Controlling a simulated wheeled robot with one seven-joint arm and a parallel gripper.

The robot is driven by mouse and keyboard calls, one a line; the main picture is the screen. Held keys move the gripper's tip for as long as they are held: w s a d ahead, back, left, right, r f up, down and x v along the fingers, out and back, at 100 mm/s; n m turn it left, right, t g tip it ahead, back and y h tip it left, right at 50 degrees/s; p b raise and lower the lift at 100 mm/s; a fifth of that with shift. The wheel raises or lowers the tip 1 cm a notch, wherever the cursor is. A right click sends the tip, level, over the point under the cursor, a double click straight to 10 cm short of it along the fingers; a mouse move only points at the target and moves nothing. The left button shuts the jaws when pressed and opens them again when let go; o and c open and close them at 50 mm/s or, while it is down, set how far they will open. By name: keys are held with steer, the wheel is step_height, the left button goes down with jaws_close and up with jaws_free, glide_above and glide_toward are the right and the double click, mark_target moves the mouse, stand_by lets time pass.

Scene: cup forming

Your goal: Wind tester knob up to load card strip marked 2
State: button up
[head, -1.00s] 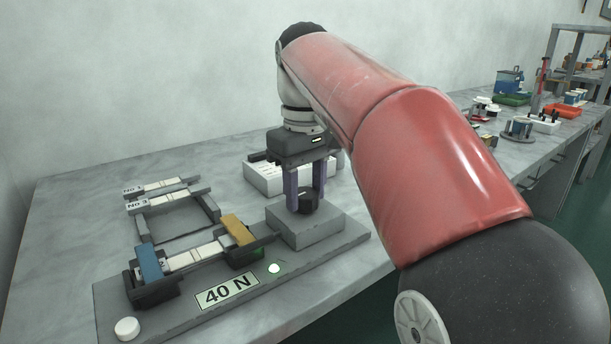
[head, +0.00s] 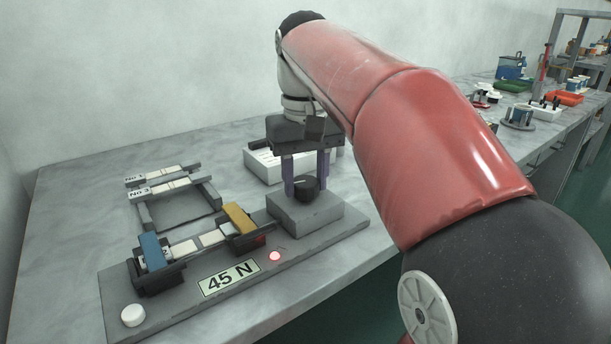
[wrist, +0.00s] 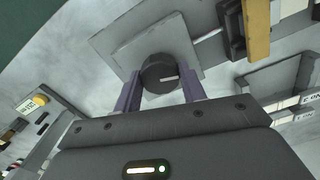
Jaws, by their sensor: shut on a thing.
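My gripper (head: 306,181) points down at the tester (head: 320,235) and is shut on its black knob (head: 306,190), one finger on each side. In the wrist view the knob (wrist: 158,72) sits between the fingers with its white pointer line toward the right. The display (head: 229,278) reads 45 N, and the lamp (head: 274,256) beside it glows red. The card strip (head: 186,248) spans between the blue clamp (head: 151,249) and the yellow clamp (head: 239,217). Its label is partly hidden by the blue clamp, and I cannot tell whether the strip is whole.
A grey rack (head: 146,214) behind the tester holds strips marked No 1 (head: 135,180) and No 3 (head: 138,192). A white tray (head: 263,167) stands behind my gripper. A white round button (head: 133,315) is at the tester's front left.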

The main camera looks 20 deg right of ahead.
mark_target(306, 181)
steer(key=o, duration=1)
steer(key=shift+r, duration=3.9)
